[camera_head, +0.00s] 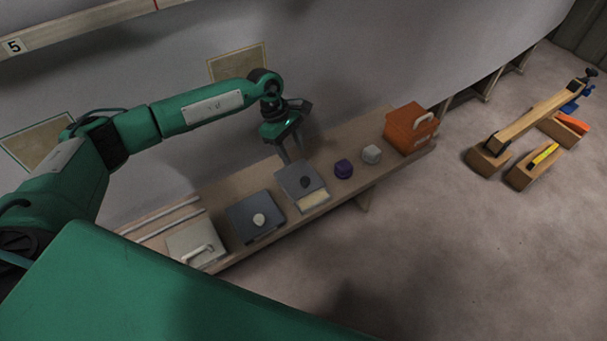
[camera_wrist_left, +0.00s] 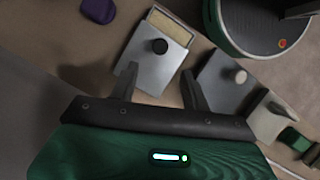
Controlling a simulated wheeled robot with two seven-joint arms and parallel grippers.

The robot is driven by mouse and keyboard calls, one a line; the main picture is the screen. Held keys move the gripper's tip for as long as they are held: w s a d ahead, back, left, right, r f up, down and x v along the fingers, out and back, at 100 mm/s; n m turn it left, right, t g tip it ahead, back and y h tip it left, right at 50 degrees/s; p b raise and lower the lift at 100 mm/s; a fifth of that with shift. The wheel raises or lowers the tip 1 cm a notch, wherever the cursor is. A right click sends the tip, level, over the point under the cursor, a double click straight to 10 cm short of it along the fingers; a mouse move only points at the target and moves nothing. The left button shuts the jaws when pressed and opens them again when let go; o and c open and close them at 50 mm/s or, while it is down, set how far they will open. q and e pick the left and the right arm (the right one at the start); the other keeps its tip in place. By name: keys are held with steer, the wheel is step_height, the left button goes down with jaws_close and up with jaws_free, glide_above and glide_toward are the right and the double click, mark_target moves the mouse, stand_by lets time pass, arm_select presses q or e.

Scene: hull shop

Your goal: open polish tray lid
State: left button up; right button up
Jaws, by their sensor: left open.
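A grey lid (camera_head: 292,172) with a dark round knob (camera_head: 305,182) lies on a shallow tray (camera_head: 313,200) on the bench. It covers most of the tray and leaves a tan strip uncovered along the front edge. In the left wrist view the lid (camera_wrist_left: 140,64), knob (camera_wrist_left: 159,46) and tan strip (camera_wrist_left: 168,27) are seen from above. My left gripper (camera_head: 290,154) is open and empty at the back edge of the lid. In the wrist view its fingertips (camera_wrist_left: 160,79) point toward the knob and stand apart from it. My right gripper is not in view.
A dark grey lidded box (camera_head: 243,222) with a white knob stands left of the tray, then a pale box (camera_head: 190,240) with a handle. Purple (camera_head: 343,169) and grey (camera_head: 372,154) pots and an orange case (camera_head: 404,130) stand right. The hull wall (camera_head: 350,50) rises behind.

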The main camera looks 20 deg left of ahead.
mark_target(305, 179)
arm_select(q)
steer(key=x, duration=0.9)
steer(key=shift+s+d+f+p, duration=0.1)
steer(key=shift+d+f+p, duration=0.1)
steer(key=shift+p, duration=0.15)
steer(key=shift+f, duration=0.15)
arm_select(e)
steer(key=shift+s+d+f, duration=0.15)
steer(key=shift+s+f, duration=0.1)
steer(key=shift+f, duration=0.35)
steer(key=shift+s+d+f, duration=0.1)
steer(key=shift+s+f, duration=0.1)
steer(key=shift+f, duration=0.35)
arm_select(q)
steer(key=shift+c, duration=0.2)
jaws_close()
